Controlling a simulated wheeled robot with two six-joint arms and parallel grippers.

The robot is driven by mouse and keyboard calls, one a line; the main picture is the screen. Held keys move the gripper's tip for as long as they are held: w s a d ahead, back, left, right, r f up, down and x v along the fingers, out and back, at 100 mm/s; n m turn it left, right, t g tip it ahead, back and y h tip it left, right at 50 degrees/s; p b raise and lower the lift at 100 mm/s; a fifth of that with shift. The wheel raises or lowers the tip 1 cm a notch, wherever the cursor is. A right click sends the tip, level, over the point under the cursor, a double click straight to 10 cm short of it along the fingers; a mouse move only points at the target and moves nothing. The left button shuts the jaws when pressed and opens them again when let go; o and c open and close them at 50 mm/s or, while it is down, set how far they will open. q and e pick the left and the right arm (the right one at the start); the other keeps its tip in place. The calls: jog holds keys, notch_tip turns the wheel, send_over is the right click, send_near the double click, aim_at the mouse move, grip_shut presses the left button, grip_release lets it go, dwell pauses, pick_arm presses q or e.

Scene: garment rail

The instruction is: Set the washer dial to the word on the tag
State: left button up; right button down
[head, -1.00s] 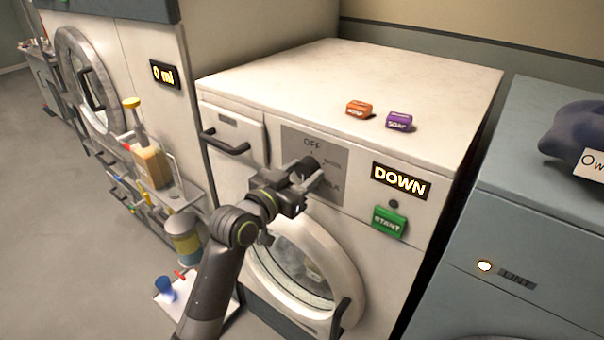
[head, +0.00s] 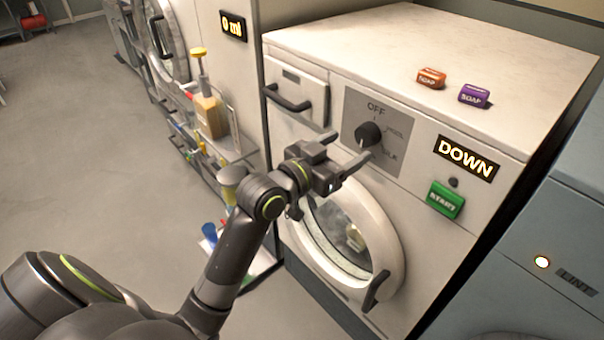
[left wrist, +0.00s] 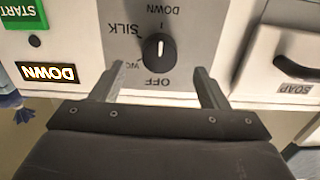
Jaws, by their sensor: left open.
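The washer dial (head: 368,134) is a black knob on a grey panel, with OFF above it in the head view. In the left wrist view the dial (left wrist: 159,50) shows upside down, and its white mark points toward the printed DOWN (left wrist: 163,9). SILK is printed beside it, and another word is partly hidden by a finger. A lit display (head: 467,158) on the washer reads DOWN. My left gripper (head: 348,148) is open and empty, in front of the dial and apart from it. No tag is readable now. My right gripper is not in view.
A green START button (head: 445,200) sits below the display. Orange (head: 431,78) and purple SOAP (head: 475,95) blocks lie on the washer top. The round door (head: 345,235) is below the gripper. A drawer handle (head: 288,99) sticks out left of the dial.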

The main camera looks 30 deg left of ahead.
pick_arm(q)
jog(key=v, duration=1.2)
jog(key=shift+w, duration=0.1)
